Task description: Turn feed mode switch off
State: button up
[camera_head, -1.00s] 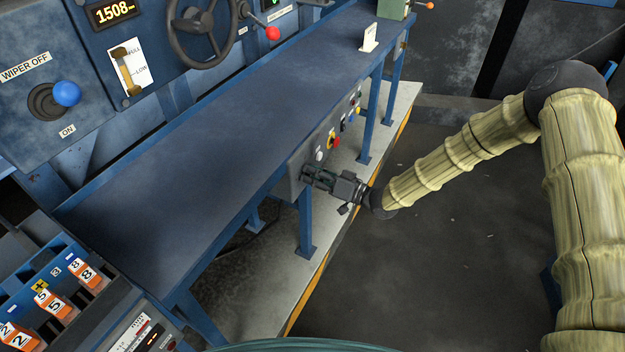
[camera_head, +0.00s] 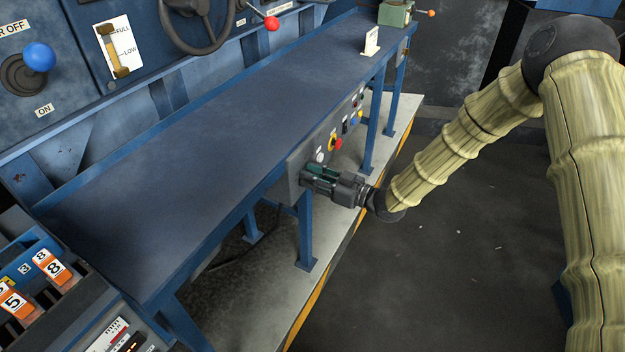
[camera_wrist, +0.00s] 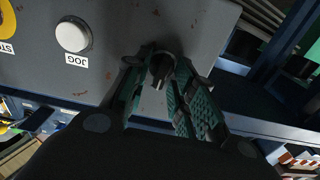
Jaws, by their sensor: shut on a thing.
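The feed mode switch appears as a small dark knob (camera_wrist: 162,68) on a grey control panel (camera_wrist: 110,30) in the wrist view. No label for the knob can be read. My gripper (camera_wrist: 163,82) has its green-padded fingers on either side of the knob and is shut on it. In the head view my gripper (camera_head: 312,179) reaches the near lower end of the grey panel (camera_head: 296,178) under the blue table edge; the knob is hidden there by the fingers.
A white JOG button (camera_wrist: 72,37) sits left of the knob, with a yellow-ringed stop button (camera_wrist: 5,20) beyond it. In the head view several coloured buttons run along the panel. A blue table leg (camera_head: 306,232) stands just below my gripper. The dark floor to the right is open.

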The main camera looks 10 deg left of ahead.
dwell(0.4)
jog(key=o, duration=0.7)
jog(key=shift+c, duration=0.2)
jog(key=shift+d, duration=0.1)
jog(key=v, duration=1.1)
jog(key=shift+d, duration=0.4)
jog(key=shift+s+f, duration=0.1)
jog(key=shift+s, duration=0.05)
